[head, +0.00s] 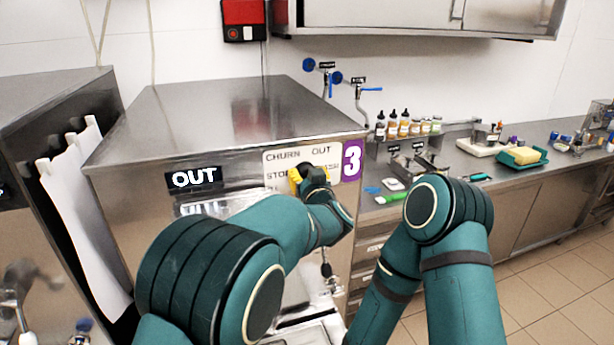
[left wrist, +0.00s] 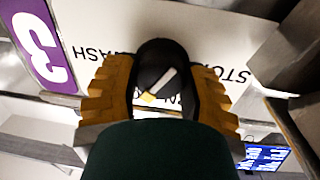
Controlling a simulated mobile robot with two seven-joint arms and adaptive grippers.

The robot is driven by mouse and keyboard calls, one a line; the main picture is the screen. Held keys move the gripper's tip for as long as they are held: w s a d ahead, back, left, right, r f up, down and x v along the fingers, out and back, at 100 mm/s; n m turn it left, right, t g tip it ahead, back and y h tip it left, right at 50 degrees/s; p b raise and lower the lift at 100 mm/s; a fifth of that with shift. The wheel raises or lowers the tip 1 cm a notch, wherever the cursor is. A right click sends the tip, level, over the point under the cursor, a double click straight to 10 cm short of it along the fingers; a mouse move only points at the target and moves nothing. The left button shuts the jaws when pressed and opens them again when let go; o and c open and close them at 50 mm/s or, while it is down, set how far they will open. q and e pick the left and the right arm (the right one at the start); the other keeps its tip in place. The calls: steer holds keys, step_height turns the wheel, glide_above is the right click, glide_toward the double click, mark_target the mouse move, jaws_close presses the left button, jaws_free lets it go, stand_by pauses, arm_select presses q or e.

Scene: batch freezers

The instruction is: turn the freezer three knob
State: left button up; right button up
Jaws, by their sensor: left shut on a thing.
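The freezer three (head: 225,110) is a steel cabinet with a purple "3" label (head: 351,161) at its front right corner. A white panel (head: 300,156) beside the label reads CHURN, OUT, STOP and WASH. My left gripper (head: 308,178) is at this panel, its yellow fingers showing past my arm. In the left wrist view, the black knob (left wrist: 162,72) with a white mark sits between the two yellow fingers, and my left gripper (left wrist: 163,95) is shut on it. My arm hides the knob in the head view. My right gripper does not show.
An "OUT" sign (head: 194,177) is on the freezer front. A spout (head: 327,270) hangs below my left forearm. The counter at the right holds several bottles (head: 405,126), a green tray (head: 522,157) and small tools. Another steel machine (head: 45,90) stands close on the left.

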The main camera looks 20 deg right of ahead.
arm_select(q)
steer(key=n+b, duration=1)
steer(key=shift+a+f+t+y, duration=0.15)
steer(key=shift+t+y, duration=0.15)
steer(key=shift+t, duration=0.1)
steer(key=n+b, duration=0.3)
steer(key=n, duration=0.1)
steer(key=shift+w+n+y+b, duration=0.1)
steer(key=shift+n+y+b, duration=0.3)
steer(key=shift+n+b, duration=0.6)
steer(key=n+b, duration=0.2)
steer(key=n, duration=0.3)
steer(key=shift+f+y+b, duration=0.1)
steer(key=shift+y+b, duration=0.2)
steer(key=shift+b, duration=0.05)
steer(key=shift+n+b, duration=1)
steer(key=shift+n, duration=1.1)
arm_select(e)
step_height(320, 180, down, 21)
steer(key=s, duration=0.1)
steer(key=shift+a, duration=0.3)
arm_select(q)
steer(key=shift+y, duration=0.3)
steer(key=o, duration=1.2)
